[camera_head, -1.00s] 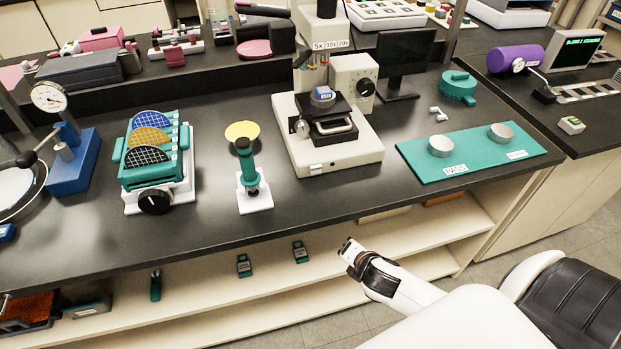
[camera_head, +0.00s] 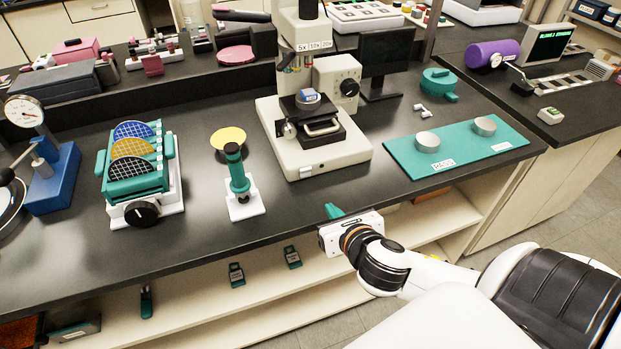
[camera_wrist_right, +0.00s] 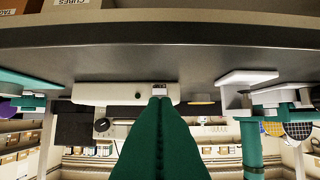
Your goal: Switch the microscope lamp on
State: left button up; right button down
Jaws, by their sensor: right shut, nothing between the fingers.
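The microscope (camera_head: 352,158) stands on the black bench, a cream body with a black stage and a small blue item on it. A small light rocker-like part (camera_head: 306,171) sits low on its front face; whether it is the lamp switch and its position I cannot tell. My right gripper (camera_head: 332,211) is at the bench's front edge, in front of the microscope and apart from it. Its teal fingers (camera_wrist_right: 160,101) are shut and empty, pointing toward the microscope base (camera_wrist_right: 112,93) in the upside-down right wrist view. The fingers hide part of the base there. My left gripper is out of view.
A teal wand on a white stand (camera_head: 243,204) and a wafer rack (camera_head: 150,210) stand left of the microscope. A teal mat (camera_head: 460,149) with two metal cylinders lies to the right. The bench strip before the microscope is clear.

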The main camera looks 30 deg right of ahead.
send_near(305, 174)
jog(key=f, duration=0.1)
jog(key=w+f, duration=0.1)
jog(key=f, duration=0.1)
jog(key=shift+w+d+f+p, duration=0.3)
jog(key=shift+w+f+p, duration=0.05)
jog(key=shift+f, duration=0.05)
jog(key=shift+w+d+r+p, duration=0.15)
jog(key=shift+w+r+p, duration=0.1)
jog(key=shift+w, duration=0.3)
jog(key=shift+w+d+r+p, duration=0.15)
jog(key=shift+w+r+p, duration=0.15)
jog(key=shift+w, duration=0.3)
jog(key=shift+w+d+r, duration=0.1)
jog(key=shift+w+r, duration=0.05)
jog(key=shift+w, duration=0.4)
